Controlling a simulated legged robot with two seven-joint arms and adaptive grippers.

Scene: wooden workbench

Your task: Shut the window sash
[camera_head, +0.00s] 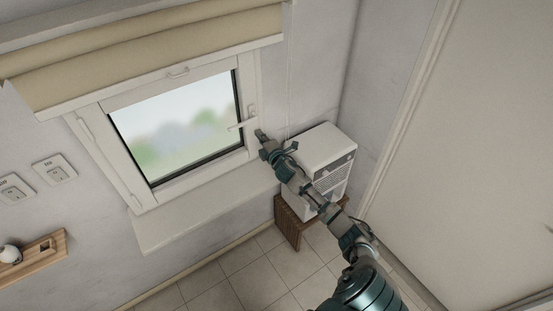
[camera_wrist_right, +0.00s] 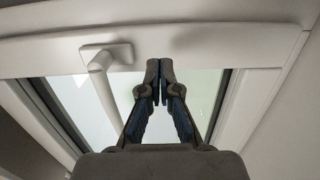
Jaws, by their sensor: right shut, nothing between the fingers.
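The white window sash (camera_head: 247,93) sits in its frame on the wall, with a dark seal edge around the glass. I cannot tell whether it stands slightly ajar. Its handle (camera_head: 241,125) is on the right side, with the lever pointing left in the head view. The handle also shows in the right wrist view (camera_wrist_right: 103,72), left of the fingers. My right gripper (camera_head: 260,134) is at the right edge of the window, close to the handle. In the right wrist view its fingertips (camera_wrist_right: 159,66) are together and empty, in front of the sash rail. My left gripper is not in view.
A white appliance (camera_head: 327,145) stands on a brown wooden stand (camera_head: 290,225), behind and beside my right arm. A sill (camera_head: 205,207) juts out below the window. A beige blind (camera_head: 150,55) hangs above. A wooden shelf (camera_head: 45,250) is at lower left.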

